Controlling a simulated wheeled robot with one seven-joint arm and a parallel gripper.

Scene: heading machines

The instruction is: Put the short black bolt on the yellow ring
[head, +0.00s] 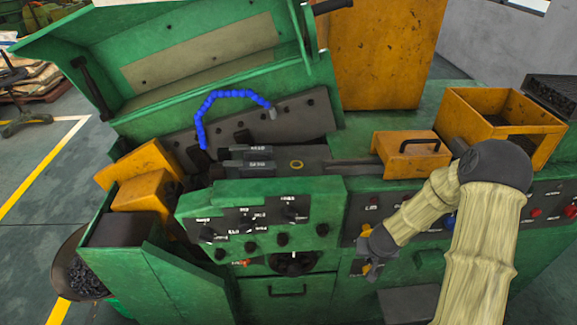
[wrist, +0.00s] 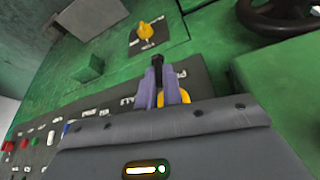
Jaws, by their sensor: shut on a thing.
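The yellow ring (head: 296,165) is a small flat outline on the dark machine bed in the head view, just right of two dark labelled blocks. My gripper (head: 375,246) is in front of the machine's control panel, lower than the ring and to its right. In the wrist view my gripper's purple fingers (wrist: 158,94) are shut on a short black bolt (wrist: 157,68), whose end sticks up past the fingertips. The bolt is hard to make out in the head view. The ring does not show in the wrist view.
A green control box (head: 262,218) with knobs stands in front of the bed. A blue segmented hose (head: 222,95) arches behind the ring. A yellow box with a handle (head: 411,153) and a yellow open bin (head: 505,125) are at right. Yellow knobs (wrist: 145,30) are close to my gripper.

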